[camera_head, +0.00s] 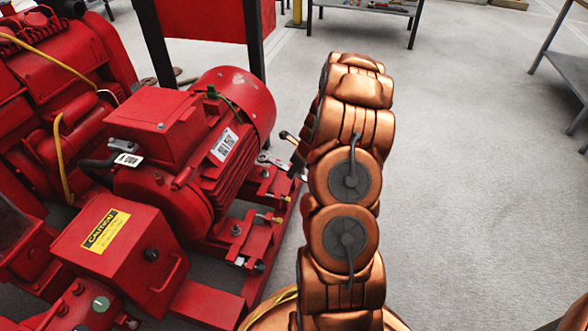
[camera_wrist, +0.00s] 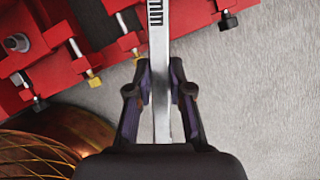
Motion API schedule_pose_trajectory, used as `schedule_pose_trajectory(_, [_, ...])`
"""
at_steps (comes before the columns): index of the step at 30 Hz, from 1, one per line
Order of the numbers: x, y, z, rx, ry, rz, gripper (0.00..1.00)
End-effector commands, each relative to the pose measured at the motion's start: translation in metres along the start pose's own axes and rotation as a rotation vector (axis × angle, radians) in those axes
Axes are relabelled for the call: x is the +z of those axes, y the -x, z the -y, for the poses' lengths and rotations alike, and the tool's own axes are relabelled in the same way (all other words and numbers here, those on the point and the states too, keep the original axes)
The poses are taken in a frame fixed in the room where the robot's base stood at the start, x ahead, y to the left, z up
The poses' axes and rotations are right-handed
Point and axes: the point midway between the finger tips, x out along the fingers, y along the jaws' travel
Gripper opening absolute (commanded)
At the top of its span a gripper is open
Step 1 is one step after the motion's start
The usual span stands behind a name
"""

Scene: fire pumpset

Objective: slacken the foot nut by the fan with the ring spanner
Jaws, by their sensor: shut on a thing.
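The silver ring spanner (camera_wrist: 159,35) is gripped in my gripper (camera_wrist: 160,80), whose two dark fingers press its shaft from both sides. The shaft runs straight up out of the wrist view, so its far end is not seen there. In the head view, the spanner (camera_head: 274,161) points left toward the motor foot below the fan cover (camera_head: 250,105). My gripper there is mostly hidden behind my copper arm. The foot nut by the fan is too small and covered to make out, and I cannot tell whether the ring is around it.
The red motor (camera_head: 160,125) stands on a red base frame (camera_head: 215,305) with several bolts along its edge. A brass-coloured bolt (camera_wrist: 94,81) and a black-headed bolt (camera_wrist: 228,20) stick out near the shaft.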

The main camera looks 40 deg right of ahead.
Motion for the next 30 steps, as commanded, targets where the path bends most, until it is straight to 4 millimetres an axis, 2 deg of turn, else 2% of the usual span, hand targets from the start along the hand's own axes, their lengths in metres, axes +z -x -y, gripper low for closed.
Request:
schedule_pose_trajectory(2, [0.001,0.004,0.000,0.001,-0.001,-0.002,0.00])
schedule_pose_trajectory(4, [-0.003,-0.006,0.000,0.002,-0.002,-0.001,0.00])
schedule_pose_trajectory(18, [-0.017,-0.038,0.000,0.002,-0.004,0.000,0.00])
schedule_pose_trajectory(30, [-0.020,-0.045,0.001,0.000,-0.003,0.000,0.00])
